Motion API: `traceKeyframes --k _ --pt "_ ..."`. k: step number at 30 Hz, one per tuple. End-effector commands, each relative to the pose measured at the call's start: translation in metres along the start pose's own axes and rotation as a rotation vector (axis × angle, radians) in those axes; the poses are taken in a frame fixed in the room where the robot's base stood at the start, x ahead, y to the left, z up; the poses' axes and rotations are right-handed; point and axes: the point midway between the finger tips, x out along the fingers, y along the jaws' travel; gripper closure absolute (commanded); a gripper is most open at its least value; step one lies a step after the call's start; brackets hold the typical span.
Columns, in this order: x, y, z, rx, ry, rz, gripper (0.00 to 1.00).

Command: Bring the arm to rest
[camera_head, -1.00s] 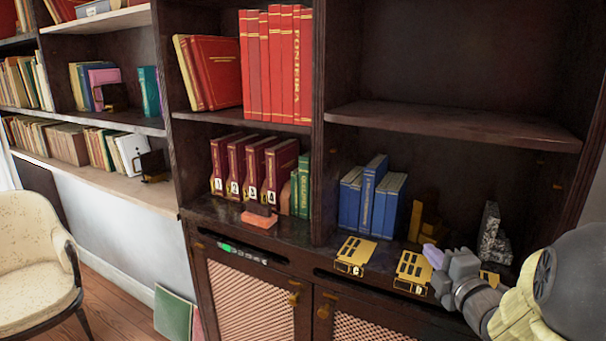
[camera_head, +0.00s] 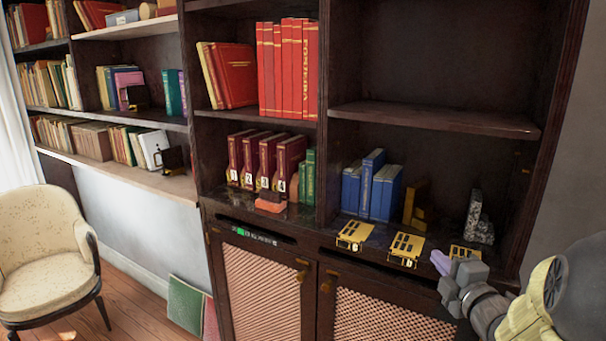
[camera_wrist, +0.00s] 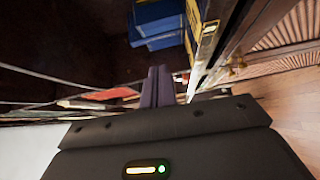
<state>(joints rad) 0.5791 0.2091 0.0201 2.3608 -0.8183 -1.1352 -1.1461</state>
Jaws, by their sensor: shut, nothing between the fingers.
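My gripper (camera_head: 441,262) is at the lower right in the head view, in front of the cabinet's counter edge. Its purple-tipped fingers are together and hold nothing. The shut fingers also show in the wrist view (camera_wrist: 158,86), above the dark gripper body. My arm comes in from the right edge of the head view. The bookcase cabinet (camera_head: 325,236) stands behind the gripper, and the gripper appears apart from it.
Yellow plates (camera_head: 355,235) lie along the counter's front edge. Blue books (camera_head: 371,190), a grey stone bookend (camera_head: 478,220) and numbered red books (camera_head: 267,160) stand behind. A cream chair (camera_head: 45,250) stands at left on open floor.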

Motion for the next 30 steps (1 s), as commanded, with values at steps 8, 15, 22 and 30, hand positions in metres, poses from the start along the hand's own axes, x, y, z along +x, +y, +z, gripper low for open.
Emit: traceKeyframes --k 8,15,22,30 --pt "0.004 -0.017 -0.005 0.126 -0.062 -0.089 1.00" --pt "0.003 -0.040 -0.013 0.296 -0.155 -0.200 1.00" --pt "-0.011 -0.081 -0.033 0.584 -0.330 -0.379 1.00" --pt "-0.062 -0.140 -0.082 1.012 -0.662 -0.638 1.00"
